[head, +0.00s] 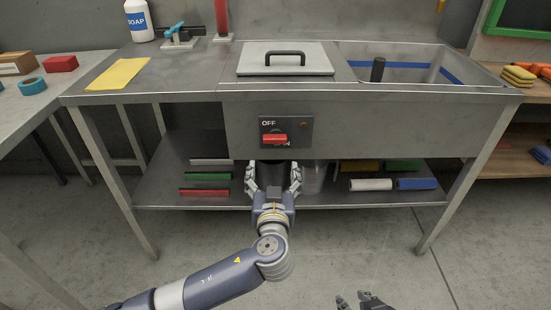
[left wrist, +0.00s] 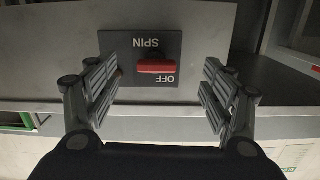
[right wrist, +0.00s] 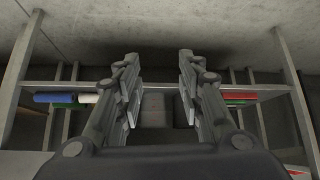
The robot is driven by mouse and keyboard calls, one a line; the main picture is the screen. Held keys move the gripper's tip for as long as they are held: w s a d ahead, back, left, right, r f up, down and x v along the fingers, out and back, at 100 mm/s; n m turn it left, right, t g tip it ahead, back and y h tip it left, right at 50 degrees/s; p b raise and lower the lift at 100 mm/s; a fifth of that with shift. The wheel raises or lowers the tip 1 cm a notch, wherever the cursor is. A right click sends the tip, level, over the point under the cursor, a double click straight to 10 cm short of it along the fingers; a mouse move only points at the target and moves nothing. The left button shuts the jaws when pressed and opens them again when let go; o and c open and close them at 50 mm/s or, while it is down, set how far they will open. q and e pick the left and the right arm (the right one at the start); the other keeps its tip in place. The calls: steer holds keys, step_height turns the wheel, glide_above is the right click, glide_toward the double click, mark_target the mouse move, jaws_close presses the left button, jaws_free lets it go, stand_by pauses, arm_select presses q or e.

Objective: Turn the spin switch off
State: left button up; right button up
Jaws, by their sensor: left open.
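The spin switch is a dark panel (head: 299,128) on the front of the steel sink unit, with a red handle (head: 274,138) that lies horizontally. "OFF" is printed above the handle, and a partly covered word below it. In the left wrist view the panel appears upside down, and the red handle (left wrist: 157,66) lies between "SPIN" and "OFF". My left gripper (head: 274,170) is open just below the panel in the head view, its fingers apart on either side of the handle's line. My right gripper (head: 364,300) is low at the bottom edge; the right wrist view shows it open and empty (right wrist: 159,65).
The sink unit (head: 190,100) has a lidded cover (head: 285,60), a basin, a soap bottle (head: 139,20) and a yellow cloth (head: 118,74) on top. Its lower shelf (head: 330,195) holds several coloured rolls. Side tables stand left and right. The floor in front is clear.

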mark_target(275, 142)
arm_select(q)
steer(key=shift+n+t, duration=0.4)
steer(key=w, duration=0.3)
steer(key=w+r+b, duration=0.1)
steer(key=w, duration=0.2)
steer(key=w+r, duration=0.1)
steer(key=w, duration=0.1)
steer(key=shift+w+d+b, duration=0.25)
steer(key=shift+w+b, duration=0.1)
steer(key=shift+w, duration=0.55)
arm_select(e)
steer(key=w+a+r+t+y, duration=0.1)
steer(key=w+a+r+t, duration=0.1)
steer(key=w+r+t, duration=0.2)
steer(key=shift+w+r, duration=0.65)
steer(key=shift+r, duration=0.8)
arm_select(q)
steer(key=c, duration=1.1)
